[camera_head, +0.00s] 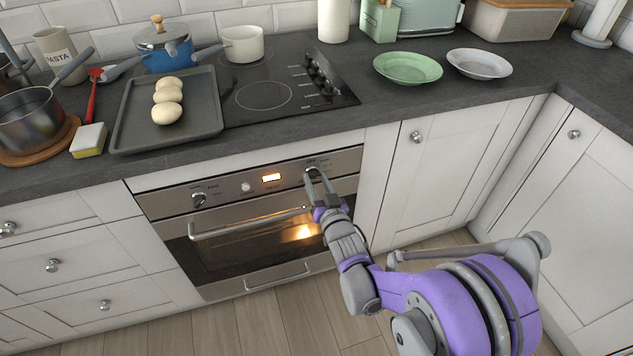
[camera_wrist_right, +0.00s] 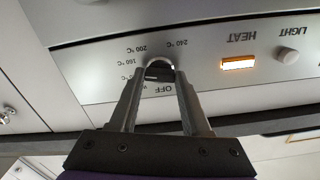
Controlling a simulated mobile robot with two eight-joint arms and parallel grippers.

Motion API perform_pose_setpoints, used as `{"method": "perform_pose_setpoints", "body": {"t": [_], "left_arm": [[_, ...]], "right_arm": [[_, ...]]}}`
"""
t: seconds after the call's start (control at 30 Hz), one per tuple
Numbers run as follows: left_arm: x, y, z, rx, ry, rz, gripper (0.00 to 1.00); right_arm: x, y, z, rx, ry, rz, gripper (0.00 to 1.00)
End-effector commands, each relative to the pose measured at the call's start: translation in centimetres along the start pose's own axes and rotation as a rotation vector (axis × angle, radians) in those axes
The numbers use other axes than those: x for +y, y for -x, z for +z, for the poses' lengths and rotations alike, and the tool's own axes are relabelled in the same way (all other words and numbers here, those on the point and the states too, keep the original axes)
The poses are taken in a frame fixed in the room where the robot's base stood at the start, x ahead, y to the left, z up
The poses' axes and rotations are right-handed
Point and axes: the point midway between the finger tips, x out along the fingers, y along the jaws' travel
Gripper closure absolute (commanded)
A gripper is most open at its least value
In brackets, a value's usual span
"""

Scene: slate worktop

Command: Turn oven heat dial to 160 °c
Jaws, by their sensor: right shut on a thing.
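The oven (camera_head: 225,190) is built in below the worktop, with its control panel along the top. My right gripper (camera_head: 314,172) reaches up to the right end of this panel. Its fingers are shut on the heat dial (camera_wrist_right: 159,65), one on each side. The wrist view shows my right gripper (camera_wrist_right: 159,76) closer up. The marks OFF, 160, 200 and 240 °C stand upside down around the dial. The fingers hide most of the dial, and I cannot tell which mark it points to. The heat lamp (camera_wrist_right: 239,64) is lit. My left gripper is not in view.
The oven door handle (camera_head: 250,223) sticks out just below the panel. Another dial (camera_head: 199,200) and the light button (camera_head: 245,187) are farther left. A tray (camera_head: 205,112) with buns stands on the worktop above. The floor before the oven is clear.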

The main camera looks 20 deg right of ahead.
Motion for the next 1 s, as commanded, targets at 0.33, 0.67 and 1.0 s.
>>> {"method": "perform_pose_setpoints", "body": {"t": [0.33,0.67,1.0], "left_arm": [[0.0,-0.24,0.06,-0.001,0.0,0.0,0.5],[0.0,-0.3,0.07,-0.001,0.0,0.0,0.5],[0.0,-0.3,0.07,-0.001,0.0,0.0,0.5]], "right_arm": [[0.0,0.04,0.05,-0.001,-0.211,0.001,1.0],[0.0,0.05,0.04,-0.001,-0.285,0.001,1.0],[0.0,0.05,0.04,-0.001,-0.289,0.001,1.0]]}}
